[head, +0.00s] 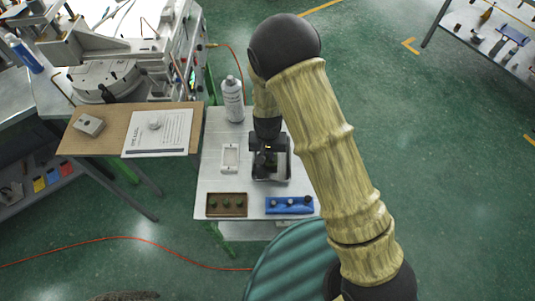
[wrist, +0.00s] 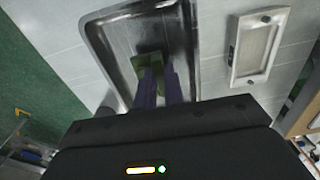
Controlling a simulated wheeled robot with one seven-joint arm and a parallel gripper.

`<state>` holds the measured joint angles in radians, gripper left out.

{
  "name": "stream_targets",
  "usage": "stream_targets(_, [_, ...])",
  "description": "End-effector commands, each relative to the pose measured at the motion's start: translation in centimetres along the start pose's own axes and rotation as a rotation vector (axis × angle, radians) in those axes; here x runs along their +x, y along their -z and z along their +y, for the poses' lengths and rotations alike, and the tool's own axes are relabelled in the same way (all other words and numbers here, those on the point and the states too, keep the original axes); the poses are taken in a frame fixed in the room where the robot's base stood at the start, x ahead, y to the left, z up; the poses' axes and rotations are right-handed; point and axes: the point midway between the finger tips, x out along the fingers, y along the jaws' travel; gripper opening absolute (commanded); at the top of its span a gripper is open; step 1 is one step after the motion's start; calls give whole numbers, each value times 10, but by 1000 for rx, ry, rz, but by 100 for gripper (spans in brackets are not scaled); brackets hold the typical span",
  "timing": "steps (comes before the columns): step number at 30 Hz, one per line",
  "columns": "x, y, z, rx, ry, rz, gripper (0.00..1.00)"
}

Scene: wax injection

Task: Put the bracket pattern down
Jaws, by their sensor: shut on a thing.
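My gripper (wrist: 160,80) is shut on a small green piece, the bracket pattern (wrist: 140,72), held at its fingertips in the wrist view. The piece is over the inside of a shiny metal tray (wrist: 107,48). I cannot tell whether it touches the tray floor. In the head view my gripper (head: 268,152) points down over the same tray (head: 288,168) on the light table; the pattern is mostly hidden there by the gripper and arm.
A white rectangular frame (head: 230,158) lies left of the tray. A brown block (head: 226,212) and a blue block (head: 291,210), each with dark knobs, sit at the table's front. A white bottle (head: 233,104) stands at the back. A board (head: 98,144) with a paper sheet is left.

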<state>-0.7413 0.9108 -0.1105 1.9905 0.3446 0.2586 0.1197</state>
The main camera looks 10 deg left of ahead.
Motion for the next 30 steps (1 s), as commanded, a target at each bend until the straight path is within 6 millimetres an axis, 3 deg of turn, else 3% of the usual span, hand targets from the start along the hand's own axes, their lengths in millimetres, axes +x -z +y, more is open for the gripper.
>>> stream_targets(4, [11, 0, 0, 0, 1, -1, 0])
stream_targets(15, [16, 0, 0, 0, 1, 0, 0])
stream_targets(16, [14, 0, 0, 0, 1, 1, 16])
stream_targets(18, [14, 0, 0, 0, 1, 1, 30])
stream_targets(19, [14, 0, 0, 0, 1, 1, 32])
stream_targets(30, [9, 0, 0, 2, 1, 1, 32])
